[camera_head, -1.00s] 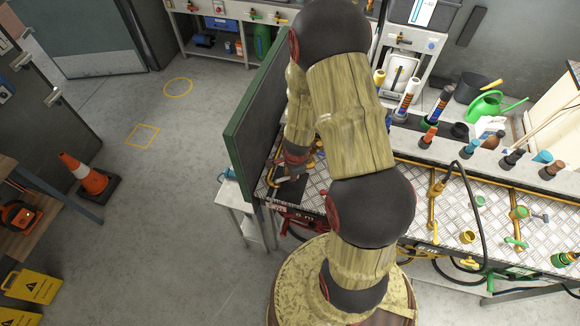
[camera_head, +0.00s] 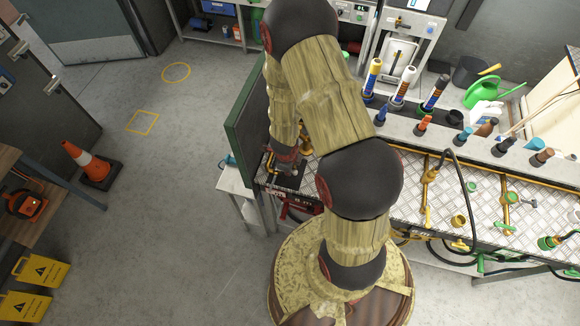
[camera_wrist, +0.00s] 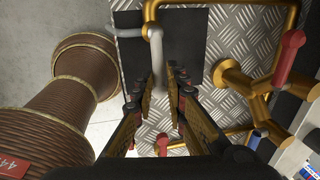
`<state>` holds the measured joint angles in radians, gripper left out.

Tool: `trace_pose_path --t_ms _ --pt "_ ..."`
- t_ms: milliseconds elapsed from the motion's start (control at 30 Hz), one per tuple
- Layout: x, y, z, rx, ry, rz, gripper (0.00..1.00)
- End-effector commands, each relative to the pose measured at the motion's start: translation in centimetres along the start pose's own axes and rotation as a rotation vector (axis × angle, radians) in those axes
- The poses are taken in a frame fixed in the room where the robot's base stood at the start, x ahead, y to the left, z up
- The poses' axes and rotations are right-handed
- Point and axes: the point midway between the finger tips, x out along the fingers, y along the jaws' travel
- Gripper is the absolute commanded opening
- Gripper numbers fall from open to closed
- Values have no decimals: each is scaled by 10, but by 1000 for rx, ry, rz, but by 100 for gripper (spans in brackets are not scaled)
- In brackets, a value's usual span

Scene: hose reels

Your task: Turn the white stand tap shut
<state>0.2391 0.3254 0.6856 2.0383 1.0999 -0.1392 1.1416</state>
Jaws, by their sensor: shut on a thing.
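The lever's lower end is partly hidden by the fingers. In the head view my gripper (camera_head: 285,168) is small and mostly covered by my arm, at the left end of the bench beside the green panel. The tap cannot be made out clearly there.
A brass fitting with a red lever (camera_wrist: 289,55) stands close right of my gripper in the wrist view. The green panel (camera_head: 246,125) borders the bench's left end. Several bottles, a green watering can (camera_head: 490,93) and a black hose (camera_head: 466,195) lie further right.

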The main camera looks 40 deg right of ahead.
Motion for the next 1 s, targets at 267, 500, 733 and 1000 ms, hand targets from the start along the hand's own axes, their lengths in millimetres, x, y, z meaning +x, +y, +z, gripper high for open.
trace_pose_path --t_ms 267,500,733,1000 --pt "-1 0 1 11 0 1 0" --pt "-1 1 1 10 0 3 18" --pt "0 2 0 9 1 3 29" --pt "-1 1 0 8 1 2 29"
